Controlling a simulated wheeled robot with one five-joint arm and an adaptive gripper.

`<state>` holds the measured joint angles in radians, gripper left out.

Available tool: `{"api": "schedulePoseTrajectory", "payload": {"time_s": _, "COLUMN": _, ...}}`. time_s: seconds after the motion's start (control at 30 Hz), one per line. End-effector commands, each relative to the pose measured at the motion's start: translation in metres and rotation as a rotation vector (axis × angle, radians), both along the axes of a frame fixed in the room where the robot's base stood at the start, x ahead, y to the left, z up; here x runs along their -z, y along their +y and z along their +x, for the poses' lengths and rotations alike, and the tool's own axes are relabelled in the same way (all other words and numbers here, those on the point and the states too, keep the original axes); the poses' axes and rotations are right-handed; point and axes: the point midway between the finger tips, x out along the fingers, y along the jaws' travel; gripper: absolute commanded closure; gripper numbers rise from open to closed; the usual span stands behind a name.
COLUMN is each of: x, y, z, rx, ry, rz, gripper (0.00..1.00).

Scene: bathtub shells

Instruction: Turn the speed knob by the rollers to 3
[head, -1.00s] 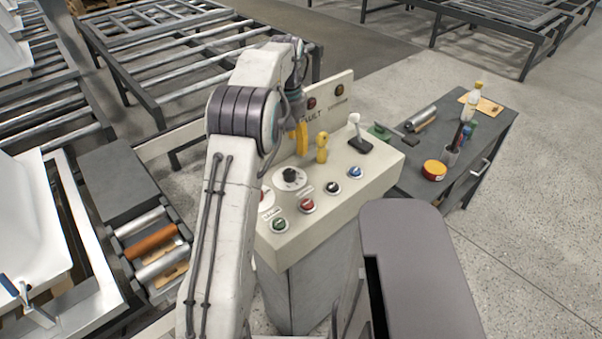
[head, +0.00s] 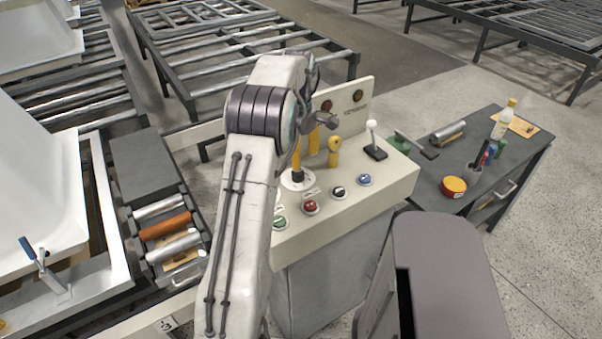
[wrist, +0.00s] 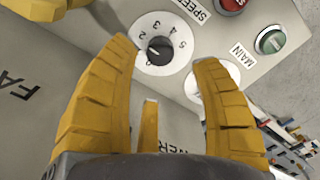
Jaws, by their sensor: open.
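The speed knob is a black knob (wrist: 158,48) on a white round dial with numbers, beside a label partly reading SPEED, at the top of the wrist view. The dial (head: 297,181) shows in the head view on the control box's sloped top, partly covered by my gripper. My gripper (wrist: 165,55) is open, its two yellow fingers apart, with the knob between and just beyond the tips in the picture. In the head view my gripper (head: 304,162) is over the dial. I cannot tell whether a finger touches it, nor read the knob's pointer surely.
A yellow handle (head: 334,150) and white-knobbed lever (head: 373,140) stand close right of my gripper. Rollers (head: 165,225) lie left, a cluttered grey cart (head: 470,165) right.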

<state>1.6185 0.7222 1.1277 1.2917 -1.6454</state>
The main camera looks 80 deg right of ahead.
Motion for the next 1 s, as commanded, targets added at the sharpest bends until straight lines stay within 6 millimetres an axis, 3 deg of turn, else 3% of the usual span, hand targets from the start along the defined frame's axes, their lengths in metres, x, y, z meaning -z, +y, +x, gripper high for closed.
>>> {"api": "schedulePoseTrajectory", "payload": {"time_s": 0.5, "x": 0.058, "y": 0.0, "z": 0.0, "rx": 0.001, "ry": 0.0, "rz": 0.001, "gripper": 0.41}}
{"api": "schedulePoseTrajectory", "payload": {"time_s": 1.0, "x": 0.066, "y": 0.0, "z": 0.0, "rx": 0.001, "ry": 0.0, "rz": 0.0, "gripper": 0.41}}
